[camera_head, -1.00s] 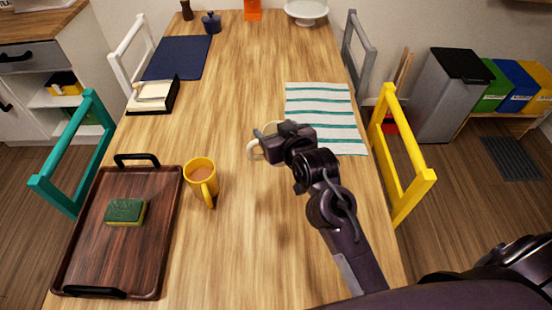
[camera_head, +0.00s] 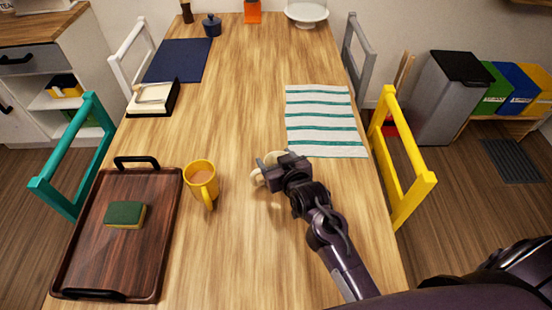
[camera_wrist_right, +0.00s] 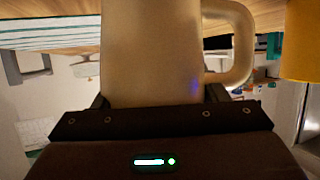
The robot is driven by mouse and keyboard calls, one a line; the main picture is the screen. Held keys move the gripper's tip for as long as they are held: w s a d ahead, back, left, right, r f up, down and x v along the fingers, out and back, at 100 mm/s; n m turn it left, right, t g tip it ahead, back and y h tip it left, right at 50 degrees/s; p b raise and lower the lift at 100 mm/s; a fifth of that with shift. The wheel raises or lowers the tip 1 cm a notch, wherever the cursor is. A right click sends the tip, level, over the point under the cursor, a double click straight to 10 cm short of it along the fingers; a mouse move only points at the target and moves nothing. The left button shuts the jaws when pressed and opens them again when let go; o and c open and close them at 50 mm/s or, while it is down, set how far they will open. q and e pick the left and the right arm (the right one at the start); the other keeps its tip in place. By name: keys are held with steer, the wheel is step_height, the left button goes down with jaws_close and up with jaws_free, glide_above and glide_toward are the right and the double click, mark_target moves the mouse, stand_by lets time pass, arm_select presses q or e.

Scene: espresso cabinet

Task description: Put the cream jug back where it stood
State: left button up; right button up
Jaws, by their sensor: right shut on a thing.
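The cream jug (camera_head: 257,178) is mostly hidden behind my right gripper (camera_head: 270,166) in the head view; its handle and a bit of its rim show. In the right wrist view the cream jug (camera_wrist_right: 150,50) fills the middle, with its handle to the right. My right gripper is shut on the jug's body. They are over the middle of the table, right of the yellow mug and nearer than the striped cloth. I cannot tell whether the jug's base touches the table. My left gripper is not in view.
A dark wooden tray (camera_head: 85,255) holds a sponge (camera_head: 125,214). A striped cloth (camera_head: 325,125) lies to the right. A butter dish (camera_head: 153,96) is farther left. The table's centre (camera_head: 255,80) is clear.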

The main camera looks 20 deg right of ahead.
steer(key=o, duration=1.1)
steer(key=shift+f, duration=0.1)
steer(key=shift+s+r, duration=0.1)
steer(key=shift+r, duration=0.1)
steer(key=shift+b+v, duration=0.3)
steer(key=shift+v, duration=5.6)
